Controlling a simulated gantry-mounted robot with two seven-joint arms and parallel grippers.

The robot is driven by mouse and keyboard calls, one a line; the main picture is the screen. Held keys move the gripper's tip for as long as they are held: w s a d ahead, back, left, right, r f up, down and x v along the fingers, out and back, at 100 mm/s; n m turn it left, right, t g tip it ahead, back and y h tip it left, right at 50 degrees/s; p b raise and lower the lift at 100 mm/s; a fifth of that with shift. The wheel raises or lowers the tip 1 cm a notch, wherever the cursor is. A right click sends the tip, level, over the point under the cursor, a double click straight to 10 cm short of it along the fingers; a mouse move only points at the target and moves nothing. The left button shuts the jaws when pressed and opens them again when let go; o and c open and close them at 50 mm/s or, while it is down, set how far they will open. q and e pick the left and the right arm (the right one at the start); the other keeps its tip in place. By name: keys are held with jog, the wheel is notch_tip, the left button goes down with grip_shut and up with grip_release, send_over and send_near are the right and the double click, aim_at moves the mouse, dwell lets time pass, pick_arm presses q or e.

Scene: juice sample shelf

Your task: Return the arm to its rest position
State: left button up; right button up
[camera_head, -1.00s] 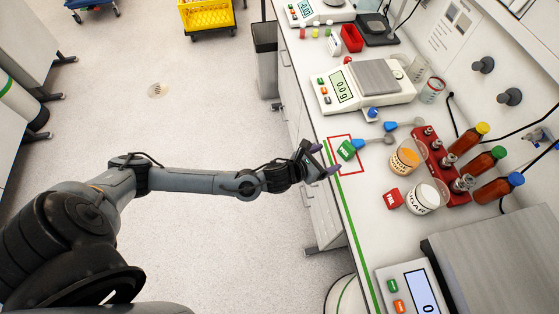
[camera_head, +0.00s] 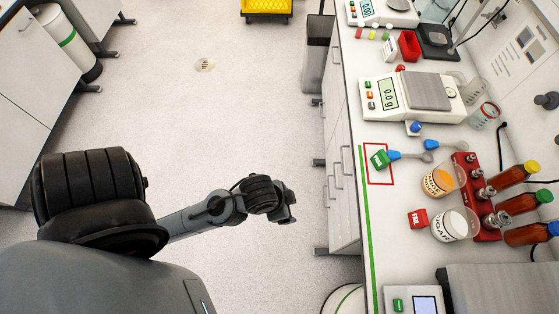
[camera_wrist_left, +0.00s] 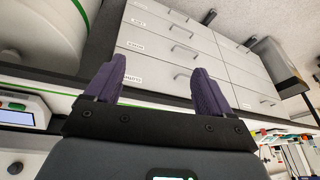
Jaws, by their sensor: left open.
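My left gripper (camera_head: 287,212) is off the bench's left side, over the floor. In the left wrist view its two purple fingers stand wide apart with nothing between them (camera_wrist_left: 155,88). The fingers are hard to make out in the head view. A green block (camera_head: 381,159) sits inside the red outlined square on the bench, well to the right of my gripper. My right gripper is in neither view.
The bench (camera_head: 386,205) carries a balance (camera_head: 384,93), a red FAIL block (camera_head: 418,219), a sugar jar (camera_head: 447,226), an orange jar (camera_head: 437,182) and capped bottles (camera_head: 517,174). Drawer fronts (camera_wrist_left: 150,42) face the wrist camera.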

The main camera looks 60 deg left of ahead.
pick_arm(q)
jog(key=shift+s+a+n+g, duration=0.3)
jog(key=shift+s+a+n, duration=0.05)
jog(key=shift+s+n, duration=0.45)
jog(key=shift+r, duration=0.1)
notch_tip(320, 180, up, 22)
jog(key=p, duration=2.1)
jog(key=shift+f+p, duration=0.2)
jog(key=shift+p, duration=0.1)
